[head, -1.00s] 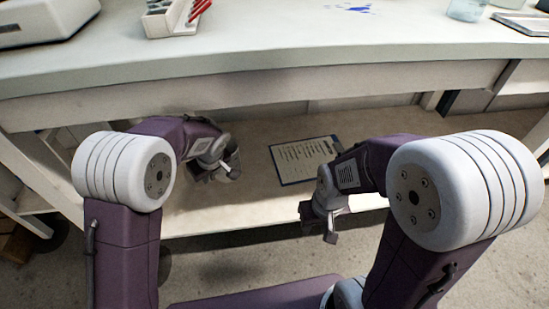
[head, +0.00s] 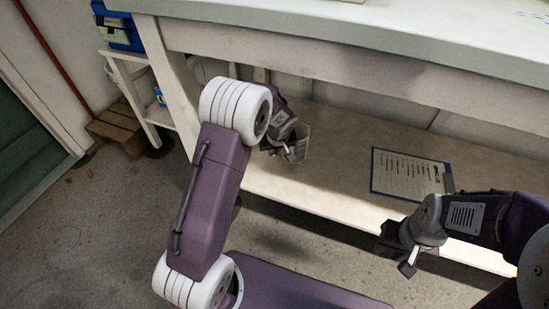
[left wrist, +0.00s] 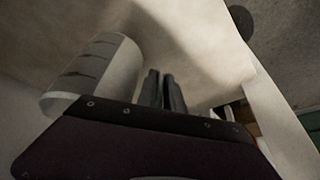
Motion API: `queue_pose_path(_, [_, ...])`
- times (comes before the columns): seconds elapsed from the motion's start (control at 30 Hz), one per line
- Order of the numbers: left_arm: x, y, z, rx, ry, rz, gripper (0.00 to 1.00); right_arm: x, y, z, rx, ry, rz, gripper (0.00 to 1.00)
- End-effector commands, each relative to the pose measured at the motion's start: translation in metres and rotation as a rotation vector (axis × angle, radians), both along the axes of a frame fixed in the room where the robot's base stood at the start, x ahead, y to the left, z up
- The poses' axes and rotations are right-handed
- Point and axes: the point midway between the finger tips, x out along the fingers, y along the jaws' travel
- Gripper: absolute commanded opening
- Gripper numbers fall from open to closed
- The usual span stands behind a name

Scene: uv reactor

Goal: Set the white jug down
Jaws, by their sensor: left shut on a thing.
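The white jug (head: 303,140) is at my left gripper (head: 291,151), over the left part of the low shelf under the bench. In the left wrist view the jug is a pale cylinder (left wrist: 108,72) with dark marks, left of the gripper fingers (left wrist: 164,88). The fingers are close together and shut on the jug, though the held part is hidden. The jug looks tilted in that view. I cannot tell whether its base touches the shelf. My right gripper (head: 407,262) is in front of the shelf's front edge; its jaw gap is unclear.
The low shelf (head: 330,185) has free room between the jug and a clipboard (head: 408,175). The bench top (head: 400,40) overhangs it, with a leg (head: 168,75) at left. A wooden crate (head: 118,127) and a blue box (head: 120,32) stand further left.

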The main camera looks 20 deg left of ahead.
Motion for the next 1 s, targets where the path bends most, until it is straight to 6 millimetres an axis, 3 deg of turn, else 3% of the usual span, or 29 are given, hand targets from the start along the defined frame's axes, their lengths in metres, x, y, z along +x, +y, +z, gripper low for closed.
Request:
queue_pose_path(0.27, [0.000, -0.001, -0.043, 0.000, 0.000, -0.001, 0.00, 0.000, 0.000, -0.035, 0.000, 0.000, 0.000, 0.36])
queue_pose_path(0.63, [0.000, -0.001, -0.044, 0.000, 0.000, 0.000, 0.00, 0.000, 0.000, -0.035, 0.000, 0.000, 0.000, 0.36])
queue_pose_path(0.67, [0.000, -0.001, -0.042, 0.000, 0.000, 0.000, 0.20, 0.000, 0.000, -0.033, 0.000, 0.000, 0.000, 0.36])
queue_pose_path(0.7, [0.000, -0.001, -0.042, 0.000, 0.000, 0.000, 0.31, 0.000, 0.000, -0.033, 0.000, 0.000, 0.000, 0.36])
queue_pose_path(1.0, [0.000, -0.001, -0.041, 0.000, 0.000, 0.000, 0.33, 0.000, 0.000, -0.032, 0.000, 0.000, 0.000, 0.36])
